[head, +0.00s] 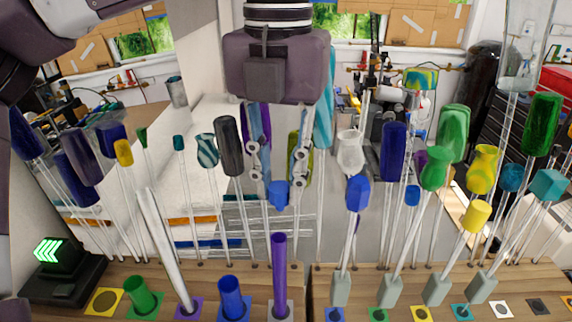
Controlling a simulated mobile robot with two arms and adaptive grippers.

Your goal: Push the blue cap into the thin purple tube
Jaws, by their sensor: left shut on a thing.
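My left gripper (278,186) hangs down from the top centre of the head view. Its two fingers are shut on a small blue cap (278,198), which shows between and below the fingertips. The thin purple tube (279,268) stands upright in a light square base on the wooden bench, below the cap. In the picture the cap is right above the tube's top, with a gap between them. I cannot tell from this one view how well they line up in depth. My right gripper is not in view.
A wider blue tube (231,298) and a clear tube (165,250) stand left of the purple tube. A green tube (140,296) stands further left. Many coloured glass rods crowd both sides and the back. Blue-capped rod (357,193) stands close on the right.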

